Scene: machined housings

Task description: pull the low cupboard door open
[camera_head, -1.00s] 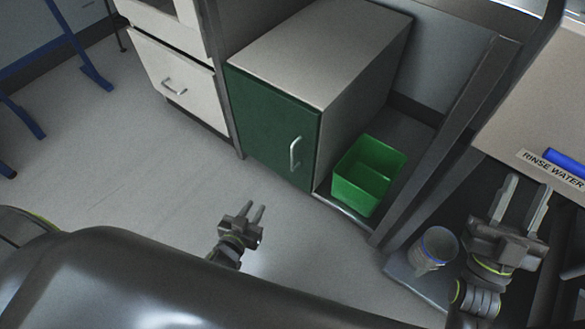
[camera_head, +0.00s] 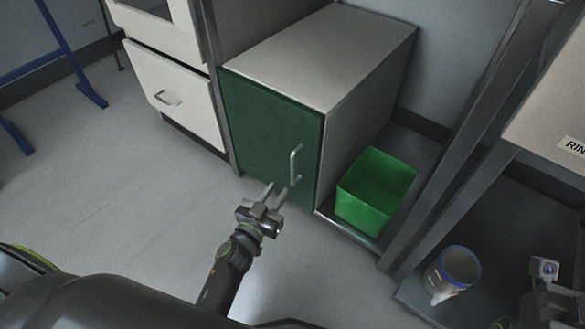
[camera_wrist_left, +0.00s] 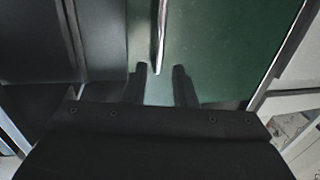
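The low cupboard has a green door (camera_head: 262,135) that looks shut, flush with its pale body (camera_head: 325,50). A silver vertical bar handle (camera_head: 293,165) is on the door's right side. My left gripper (camera_head: 276,189) is open and empty, just below and in front of the handle in the head view. In the left wrist view the handle (camera_wrist_left: 161,30) lines up with the gap between the two dark fingertips (camera_wrist_left: 160,69); I cannot tell whether they touch it. My right gripper is partly in view at the lower right (camera_head: 545,285); its finger state is unclear.
A green bin (camera_head: 372,205) stands just right of the cupboard, beside a dark post (camera_head: 455,150). A cup with a blue rim (camera_head: 455,268) is at lower right. White drawers (camera_head: 170,90) stand to the left. The floor (camera_head: 120,190) before the door is clear.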

